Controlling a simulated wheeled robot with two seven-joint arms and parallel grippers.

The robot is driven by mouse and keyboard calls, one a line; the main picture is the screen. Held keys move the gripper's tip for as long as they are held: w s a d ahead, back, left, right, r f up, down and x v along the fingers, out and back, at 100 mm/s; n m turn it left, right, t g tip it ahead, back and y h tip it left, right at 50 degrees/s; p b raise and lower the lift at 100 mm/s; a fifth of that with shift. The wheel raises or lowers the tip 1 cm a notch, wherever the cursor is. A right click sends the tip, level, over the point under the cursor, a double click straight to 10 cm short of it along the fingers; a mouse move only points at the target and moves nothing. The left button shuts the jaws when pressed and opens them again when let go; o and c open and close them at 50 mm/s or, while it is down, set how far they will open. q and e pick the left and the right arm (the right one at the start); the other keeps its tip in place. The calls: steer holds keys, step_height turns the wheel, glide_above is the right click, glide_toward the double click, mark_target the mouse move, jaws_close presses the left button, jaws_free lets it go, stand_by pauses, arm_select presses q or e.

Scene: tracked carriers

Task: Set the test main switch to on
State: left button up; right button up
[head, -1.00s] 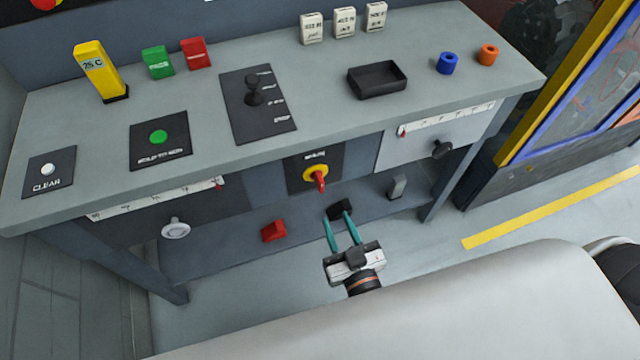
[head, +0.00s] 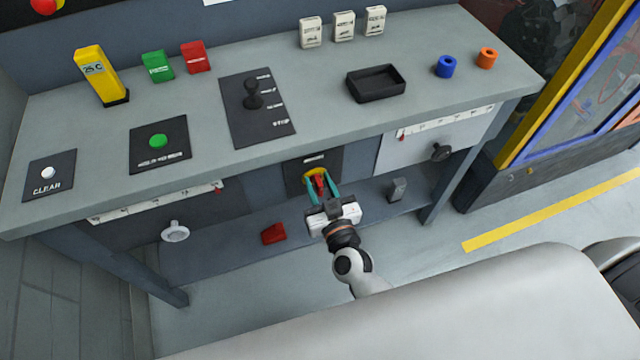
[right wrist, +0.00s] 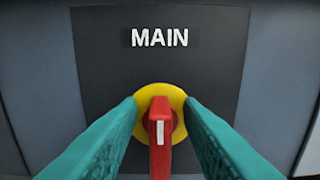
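The main switch is a red handle (right wrist: 160,135) on a yellow round plate (right wrist: 177,97), on a dark panel (right wrist: 215,60) marked MAIN, in the right wrist view. The handle is upright with a white mark on it. In the head view the red handle (head: 320,183) shows below the table's front edge. My right gripper (head: 321,182) is at the switch, its two teal fingers on either side of the handle. In the right wrist view gaps show between the fingers (right wrist: 160,120) and the handle, so it is open. My left gripper is not in view.
The table top (head: 330,110) overhangs the panel. A drawer with a dark knob (head: 441,152) is to the right and one with a white knob (head: 175,231) to the left. A red block (head: 273,233) and a grey block (head: 397,189) are on the lower shelf.

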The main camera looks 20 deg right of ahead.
jaws_close()
steer(key=shift+m, duration=0.3)
steer(key=m+p, duration=0.1)
steer(key=m, duration=0.2)
steer(key=shift+d, duration=0.2)
steer(key=m, duration=0.4)
steer(key=m+b, duration=0.1)
steer(key=m, duration=0.4)
steer(key=f+m, duration=0.1)
steer(key=m, duration=0.4)
steer(key=shift+d+f, duration=0.1)
steer(key=shift+d, duration=0.3)
